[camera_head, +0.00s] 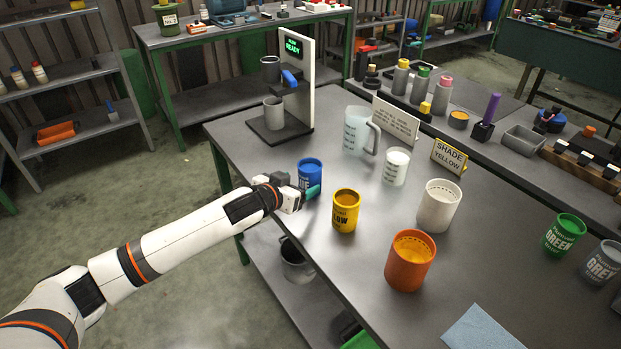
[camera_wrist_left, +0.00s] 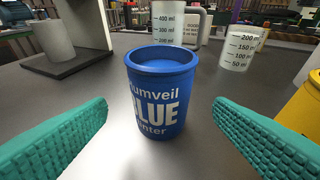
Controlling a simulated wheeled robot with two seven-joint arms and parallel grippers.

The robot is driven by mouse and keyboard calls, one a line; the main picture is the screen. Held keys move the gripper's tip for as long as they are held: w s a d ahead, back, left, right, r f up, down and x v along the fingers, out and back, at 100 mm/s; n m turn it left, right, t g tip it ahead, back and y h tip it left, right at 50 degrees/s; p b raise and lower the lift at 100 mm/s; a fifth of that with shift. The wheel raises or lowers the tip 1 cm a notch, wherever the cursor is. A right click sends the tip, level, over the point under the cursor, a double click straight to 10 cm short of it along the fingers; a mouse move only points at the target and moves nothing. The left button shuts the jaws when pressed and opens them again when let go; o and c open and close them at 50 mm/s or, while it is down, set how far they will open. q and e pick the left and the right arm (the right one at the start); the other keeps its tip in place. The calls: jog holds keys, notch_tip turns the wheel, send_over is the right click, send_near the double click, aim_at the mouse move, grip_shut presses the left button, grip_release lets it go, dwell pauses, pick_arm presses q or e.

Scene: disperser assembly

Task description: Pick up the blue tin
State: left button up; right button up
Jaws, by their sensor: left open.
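The blue tin (camera_head: 311,173) stands upright on the grey table near its left edge. In the left wrist view the blue tin (camera_wrist_left: 160,95) is in the middle, with white lettering reading BLUE. My left gripper (camera_head: 304,191) is at the near side of the tin. In the left wrist view its two green ridged fingers (camera_wrist_left: 158,148) are spread wide, one to each side in front of the tin, with nothing between the tips. The tin stands a little beyond the fingertips. My right gripper is not in view.
A yellow tin (camera_head: 346,212) stands close to the right of the gripper, and an orange cup (camera_head: 410,262) nearer. A measuring jug (camera_head: 357,131) and white measuring cup (camera_head: 396,167) stand behind. The dispenser (camera_head: 300,80) is at the back left.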

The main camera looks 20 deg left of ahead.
aim_at(304, 182)
pick_arm(q)
jog(key=shift+w+d+f, duration=0.15)
jog(key=shift+w, duration=0.3)
jog(key=shift+w+d+f, duration=0.1)
jog(key=shift+w+f, duration=0.15)
jog(key=shift+w, duration=0.2)
jog(key=x, duration=0.3)
jog(key=shift+w+d+f, duration=0.25)
jog(key=shift+w+f, duration=0.1)
jog(key=shift+w, duration=0.25)
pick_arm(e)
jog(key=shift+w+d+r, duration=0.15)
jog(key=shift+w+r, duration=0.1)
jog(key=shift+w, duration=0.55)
pick_arm(q)
jog(key=shift+c, duration=0.3)
jog(key=c, duration=1.2)
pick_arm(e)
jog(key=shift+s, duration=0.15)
pick_arm(q)
jog(key=shift+r, duration=0.2)
